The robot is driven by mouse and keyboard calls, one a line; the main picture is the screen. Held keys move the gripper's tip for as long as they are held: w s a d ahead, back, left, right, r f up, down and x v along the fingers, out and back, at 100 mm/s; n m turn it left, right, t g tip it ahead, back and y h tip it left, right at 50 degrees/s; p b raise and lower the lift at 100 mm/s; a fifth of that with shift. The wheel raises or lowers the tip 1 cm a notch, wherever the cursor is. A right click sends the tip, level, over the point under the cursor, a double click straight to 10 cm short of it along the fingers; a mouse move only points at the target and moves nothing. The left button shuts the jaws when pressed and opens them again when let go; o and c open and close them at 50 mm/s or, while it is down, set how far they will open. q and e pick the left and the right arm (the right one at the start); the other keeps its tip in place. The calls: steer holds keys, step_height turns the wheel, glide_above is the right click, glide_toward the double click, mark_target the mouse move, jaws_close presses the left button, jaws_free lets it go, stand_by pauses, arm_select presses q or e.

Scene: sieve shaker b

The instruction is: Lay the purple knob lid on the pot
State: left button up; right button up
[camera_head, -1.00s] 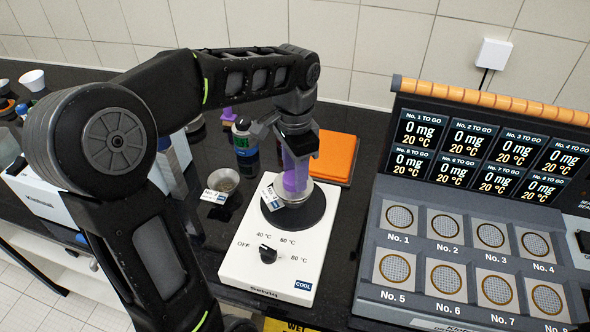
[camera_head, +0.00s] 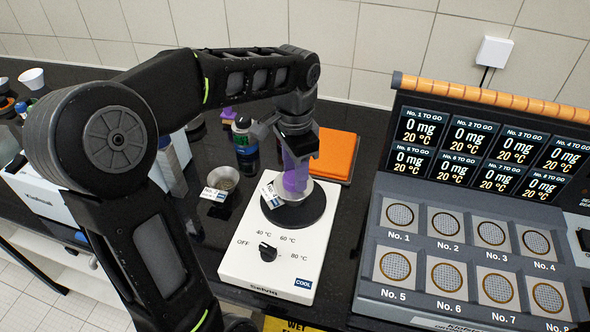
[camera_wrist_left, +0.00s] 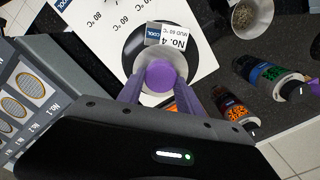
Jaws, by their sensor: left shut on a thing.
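My left gripper (camera_head: 297,160) points down over the hotplate, its purple-tinted fingers shut on the purple knob of the lid (camera_head: 295,181). In the left wrist view the round knob (camera_wrist_left: 160,76) sits between the fingertips. A grey metal pot (camera_head: 302,195) is directly below on the plate's dark round top, with a label tag reading No. 4 on its left side. The gripper and knob hide much of the pot. I cannot tell whether the lid touches the pot's rim. My right gripper is not in view.
The white hotplate (camera_head: 277,262) has a black dial at its front. A small metal bowl (camera_head: 224,178) with a tag stands to its left, a dark bottle (camera_head: 244,150) behind that. An orange pad (camera_head: 337,158) lies behind, and a grey panel (camera_head: 470,240) stands right.

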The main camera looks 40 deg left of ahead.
arm_select(q)
steer(key=shift+f, duration=0.25)
stand_by(0.3)
steer(key=o, duration=1.4)
step_height(320, 180, up, 5)
steer(key=p, duration=0.4)
steer(key=shift+r, duration=1.05)
